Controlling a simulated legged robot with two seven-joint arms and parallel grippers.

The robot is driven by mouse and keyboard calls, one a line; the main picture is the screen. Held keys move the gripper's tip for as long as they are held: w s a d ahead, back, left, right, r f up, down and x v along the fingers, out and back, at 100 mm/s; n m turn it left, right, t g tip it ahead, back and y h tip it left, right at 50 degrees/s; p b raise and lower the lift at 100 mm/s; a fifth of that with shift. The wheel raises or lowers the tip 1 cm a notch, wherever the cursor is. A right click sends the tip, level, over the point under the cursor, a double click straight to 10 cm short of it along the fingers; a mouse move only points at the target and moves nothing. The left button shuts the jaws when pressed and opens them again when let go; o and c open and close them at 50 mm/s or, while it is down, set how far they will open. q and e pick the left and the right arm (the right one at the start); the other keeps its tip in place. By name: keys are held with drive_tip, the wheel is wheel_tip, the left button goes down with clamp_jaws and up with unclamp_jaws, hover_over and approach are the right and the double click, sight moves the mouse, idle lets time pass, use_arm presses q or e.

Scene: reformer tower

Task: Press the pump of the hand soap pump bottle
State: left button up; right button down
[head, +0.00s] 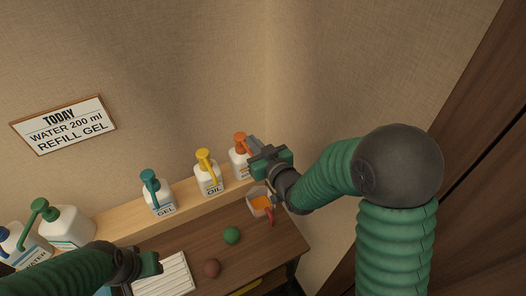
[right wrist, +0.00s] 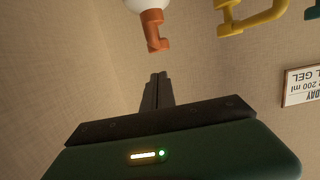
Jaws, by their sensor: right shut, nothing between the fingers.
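A white bottle with an orange pump (head: 240,143) stands at the right end of the wall shelf; its label is mostly hidden behind my right gripper, so I cannot read which soap it is. My right gripper (head: 254,143) is shut and empty, right beside this pump. In the right wrist view the shut fingers (right wrist: 158,92) point toward the orange pump (right wrist: 154,30), with a gap showing between them. My left gripper (head: 150,263) is low over the desk by a white ribbed pad; its jaws are not clear.
Bottles marked OIL, with a yellow pump (head: 205,160), and GEL, with a teal pump (head: 150,180), stand left along the shelf (head: 188,192). Green-pump (head: 38,208) and blue-topped bottles are further left.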

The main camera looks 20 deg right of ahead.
drive_tip(key=shift+b+v, duration=1.55)
drive_tip(key=shift+v, duration=0.7)
drive_tip(key=shift+a, duration=0.1)
drive_tip(key=r+p, duration=0.1)
drive_tip(key=p, duration=0.1)
drive_tip(key=w+r+p, duration=0.1)
drive_tip(key=r+p, duration=0.1)
drive_tip(key=shift+r+g+p, duration=0.1)
drive_tip(key=shift+g+p, duration=0.3)
